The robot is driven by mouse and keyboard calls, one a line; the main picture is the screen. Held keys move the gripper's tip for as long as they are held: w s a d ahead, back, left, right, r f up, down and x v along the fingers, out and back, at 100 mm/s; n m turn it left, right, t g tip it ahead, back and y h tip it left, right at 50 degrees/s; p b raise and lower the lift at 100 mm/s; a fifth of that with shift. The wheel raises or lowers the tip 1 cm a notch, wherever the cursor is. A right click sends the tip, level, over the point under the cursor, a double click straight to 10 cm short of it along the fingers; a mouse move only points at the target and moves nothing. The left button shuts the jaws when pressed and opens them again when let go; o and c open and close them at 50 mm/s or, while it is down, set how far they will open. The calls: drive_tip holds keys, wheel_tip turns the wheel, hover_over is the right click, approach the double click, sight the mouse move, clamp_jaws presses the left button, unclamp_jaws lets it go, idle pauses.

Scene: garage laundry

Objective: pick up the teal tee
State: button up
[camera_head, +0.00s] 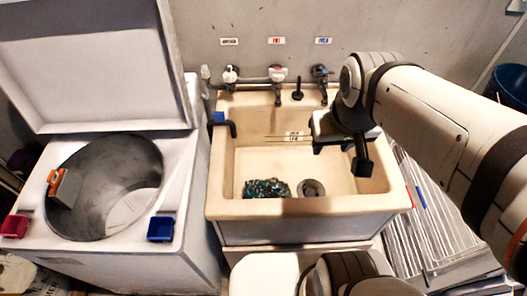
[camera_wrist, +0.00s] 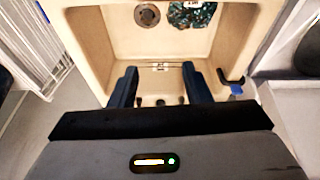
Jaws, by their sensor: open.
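The teal tee (camera_head: 267,188) lies crumpled on the floor of the beige sink (camera_head: 250,207), near its front wall and left of the drain. It is dark teal with a mottled pattern. In the wrist view the tee (camera_wrist: 192,14) shows at the top edge, partly cut off by the frame. My gripper (camera_head: 340,152) hangs over the right back part of the sink, apart from the tee. In the wrist view its two dark fingers (camera_wrist: 160,88) are spread with nothing between them.
The drain (camera_head: 312,188) is right of the tee. Taps (camera_head: 278,74) line the back wall. Left stands an open-lidded washer (camera_head: 180,190) with an orange-and-grey object (camera_head: 64,187) at its tub. A ribbed board or rack (camera_head: 430,225) is at the right. A blue clip (camera_head: 219,118) sits on the sink's left rim.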

drive_tip(key=w+a+f+n+g+b, duration=0.1)
drive_tip(key=w+a+f+n+b, duration=0.3)
drive_tip(key=w+f, duration=0.35)
drive_tip(key=n+g+h+b, duration=0.1)
drive_tip(key=n+g+b, duration=0.1)
drive_tip(key=n+b, duration=0.8)
hover_over(265, 183)
drive_tip(key=a+p, duration=0.1)
drive_tip(key=p, duration=0.2)
drive_tip(key=f+n, duration=0.1)
drive_tip(key=f, duration=0.7)
drive_tip(key=f+n, duration=0.1)
drive_tip(key=f, duration=0.7)
drive_tip(key=f+n, duration=0.1)
drive_tip(key=f, duration=0.8)
drive_tip(key=shift+s+f, duration=0.1)
drive_tip(key=shift+s, duration=0.1)
drive_tip(key=shift+f, duration=0.65)
drive_tip(key=f, duration=0.4)
drive_tip(key=d+f, duration=0.1)
drive_tip(key=f, duration=0.2)
drive_tip(key=shift+w, duration=0.1)
drive_tip(key=shift+r, duration=0.1)
clamp_jaws()
